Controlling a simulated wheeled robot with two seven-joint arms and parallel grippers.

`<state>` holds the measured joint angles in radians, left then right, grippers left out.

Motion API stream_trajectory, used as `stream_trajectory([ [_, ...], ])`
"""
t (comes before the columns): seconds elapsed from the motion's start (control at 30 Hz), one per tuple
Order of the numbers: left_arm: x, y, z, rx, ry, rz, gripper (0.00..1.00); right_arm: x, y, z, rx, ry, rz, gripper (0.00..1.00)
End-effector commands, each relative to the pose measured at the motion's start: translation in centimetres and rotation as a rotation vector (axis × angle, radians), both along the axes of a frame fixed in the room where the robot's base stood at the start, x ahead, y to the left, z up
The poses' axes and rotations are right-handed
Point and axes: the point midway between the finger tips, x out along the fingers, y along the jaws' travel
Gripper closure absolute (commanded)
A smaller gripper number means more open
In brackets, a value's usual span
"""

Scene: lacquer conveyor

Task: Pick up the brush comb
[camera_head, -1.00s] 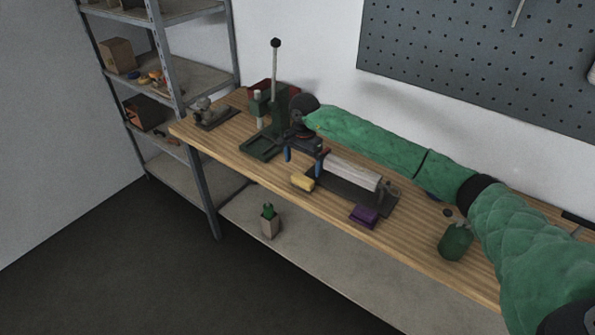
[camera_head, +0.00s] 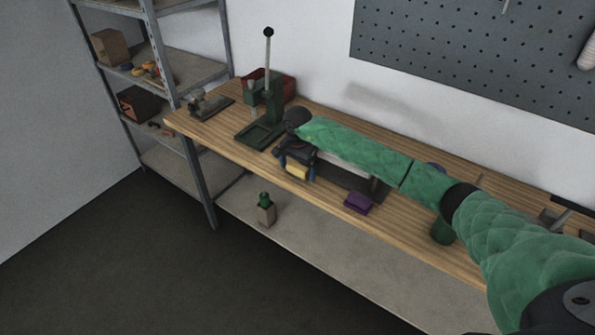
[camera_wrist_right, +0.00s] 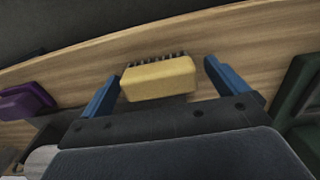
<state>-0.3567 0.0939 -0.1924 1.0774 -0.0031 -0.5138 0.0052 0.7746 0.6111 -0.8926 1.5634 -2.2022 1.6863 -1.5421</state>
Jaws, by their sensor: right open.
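The brush comb, a yellow block with dark bristles, lies near the front edge of the wooden bench; it shows in the head view (camera_head: 297,173) and in the right wrist view (camera_wrist_right: 158,80). My right gripper (camera_head: 298,176) is low over the bench with its blue fingers on either side of the brush comb. In the wrist view the gripper (camera_wrist_right: 160,84) is open, with a gap between each finger and the block. My left gripper is not in view.
A green lever press (camera_head: 262,130) stands behind and left of the gripper. A purple block (camera_head: 358,203) lies to the right, near the front edge. A green container (camera_head: 443,232) stands further right, partly behind my arm. The bench's front left is clear.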

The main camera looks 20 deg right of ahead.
Motion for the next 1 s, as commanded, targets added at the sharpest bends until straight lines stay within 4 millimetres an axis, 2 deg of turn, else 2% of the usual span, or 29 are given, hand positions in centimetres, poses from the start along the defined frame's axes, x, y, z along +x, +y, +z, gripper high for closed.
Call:
stream_trajectory([
  [0.1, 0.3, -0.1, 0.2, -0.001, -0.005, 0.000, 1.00, 0.0, 0.0, 0.1, 0.000, 0.000, 0.000, 0.02],
  [0.13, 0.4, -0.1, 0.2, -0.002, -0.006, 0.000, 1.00, 0.0, 0.0, 0.1, 0.000, 0.000, 0.000, 0.06],
  [0.37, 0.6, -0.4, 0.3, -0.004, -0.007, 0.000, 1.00, 0.0, 0.0, 0.1, 0.000, 0.000, 0.000, 0.51],
  [0.67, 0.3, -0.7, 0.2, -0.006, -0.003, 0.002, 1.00, 0.0, -0.1, 0.4, -0.001, -0.001, -0.001, 0.51],
  [0.77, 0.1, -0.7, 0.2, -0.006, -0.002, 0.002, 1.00, 0.1, -0.1, 1.4, 0.000, -0.001, -0.001, 0.51],
  [1.0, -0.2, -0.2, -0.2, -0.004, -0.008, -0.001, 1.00, 0.1, -0.1, 5.6, -0.001, -0.003, -0.001, 0.51],
])
